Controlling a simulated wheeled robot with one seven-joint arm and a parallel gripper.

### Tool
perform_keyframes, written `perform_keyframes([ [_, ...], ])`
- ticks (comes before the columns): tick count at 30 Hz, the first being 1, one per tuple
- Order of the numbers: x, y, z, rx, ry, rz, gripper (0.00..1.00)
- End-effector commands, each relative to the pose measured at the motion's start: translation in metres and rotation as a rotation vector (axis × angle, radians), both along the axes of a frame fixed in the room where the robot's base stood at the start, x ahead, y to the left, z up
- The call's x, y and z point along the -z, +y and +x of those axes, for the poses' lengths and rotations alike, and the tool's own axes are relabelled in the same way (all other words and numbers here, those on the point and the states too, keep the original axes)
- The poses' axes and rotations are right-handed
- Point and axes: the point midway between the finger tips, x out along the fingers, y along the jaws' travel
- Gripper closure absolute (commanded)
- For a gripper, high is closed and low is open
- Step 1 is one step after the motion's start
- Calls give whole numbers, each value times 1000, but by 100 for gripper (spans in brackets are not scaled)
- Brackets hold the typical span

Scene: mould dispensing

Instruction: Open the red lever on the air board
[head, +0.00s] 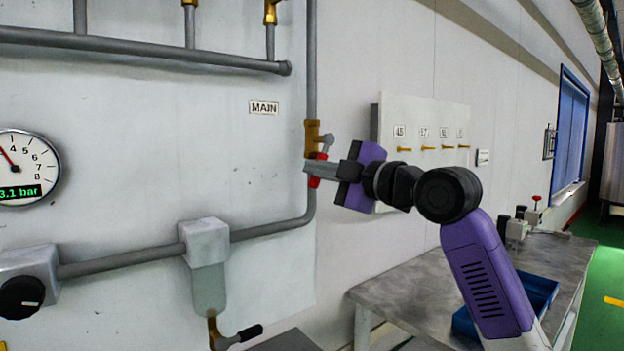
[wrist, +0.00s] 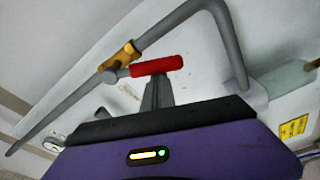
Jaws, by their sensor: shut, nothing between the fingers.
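The red lever (head: 315,182) sits on a brass valve (head: 312,136) in the vertical grey pipe, just below the MAIN label. In the wrist view the red lever (wrist: 157,65) lies across the picture, right of the brass valve (wrist: 120,56). My gripper (head: 308,165) is at the lever in the head view, its fingers partly covering it. In the wrist view my gripper (wrist: 157,86) is shut, its fingertips right at the lever's lower side with nothing between them. I cannot tell whether the tips touch the lever.
A round gauge (head: 22,166) reading 3.1 bar is at the left. A filter unit (head: 205,255) with a black-handled valve hangs on the lower pipe. A white panel with brass hooks (head: 428,125) is on the wall behind my arm. A bench (head: 400,295) with a blue tray (head: 537,290) stands at lower right.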

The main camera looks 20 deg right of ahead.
Motion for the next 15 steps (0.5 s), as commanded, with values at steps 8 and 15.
perform_keyframes([
  [8, 11, -15, 5, 4, -68, -215, 100],
  [15, 14, -23, 7, 3, -90, -283, 100],
])
